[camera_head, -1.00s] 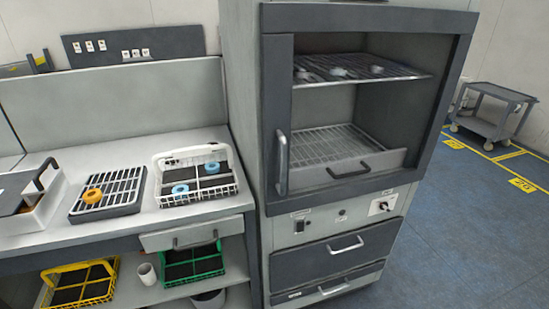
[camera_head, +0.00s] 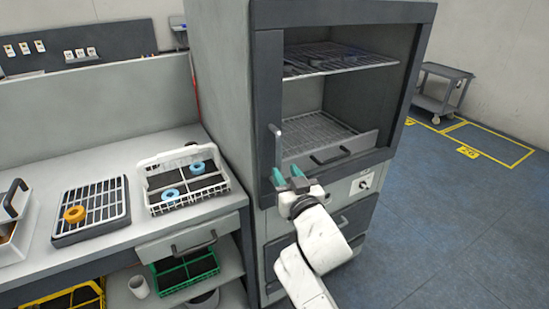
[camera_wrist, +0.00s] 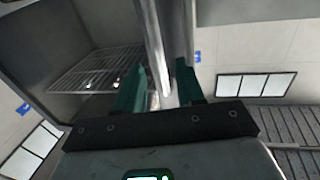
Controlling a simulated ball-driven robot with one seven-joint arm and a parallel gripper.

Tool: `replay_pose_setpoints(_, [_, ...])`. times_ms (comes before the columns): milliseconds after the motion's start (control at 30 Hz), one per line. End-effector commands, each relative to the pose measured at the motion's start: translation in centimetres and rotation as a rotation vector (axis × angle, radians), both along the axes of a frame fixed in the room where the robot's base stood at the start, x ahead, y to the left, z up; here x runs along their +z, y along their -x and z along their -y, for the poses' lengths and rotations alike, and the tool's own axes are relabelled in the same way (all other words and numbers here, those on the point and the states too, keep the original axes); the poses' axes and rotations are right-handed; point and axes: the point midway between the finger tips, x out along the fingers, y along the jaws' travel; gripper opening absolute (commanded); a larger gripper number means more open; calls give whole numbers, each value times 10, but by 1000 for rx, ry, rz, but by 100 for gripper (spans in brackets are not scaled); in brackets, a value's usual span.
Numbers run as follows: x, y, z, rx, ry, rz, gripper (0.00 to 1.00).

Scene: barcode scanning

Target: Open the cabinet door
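The cabinet (camera_head: 222,90) is tall and grey, with a dark-framed door (camera_head: 265,85) on its front that looks closed. Shelves show behind the door's window. The upright metal door handle (camera_head: 277,148) is at the left side of the door. It also shows as a long bar in the wrist view (camera_wrist: 153,40). My gripper (camera_head: 289,175) is at the handle's lower end, its two green fingers apart. In the wrist view the bar runs between the fingers of my gripper (camera_wrist: 161,70), with gaps visible; I cannot tell whether either finger touches it.
At left, a bench (camera_head: 110,245) carries a white basket (camera_head: 222,183) with blue rings and a rack (camera_head: 118,205) with an orange ring. Drawers (camera_head: 350,215) are below the door, partly behind my arm. Open blue floor (camera_head: 440,220) lies to the right, with a grey cart (camera_head: 440,95) beyond.

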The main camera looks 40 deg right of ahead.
Motion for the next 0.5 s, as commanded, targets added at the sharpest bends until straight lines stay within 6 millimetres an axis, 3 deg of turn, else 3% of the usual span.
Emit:
replay_pose_setpoints(300, [1, -47, 25, -2, 0, -1, 38])
replay_pose_setpoints(500, [0, -59, 31, -1, -1, 0, 38])
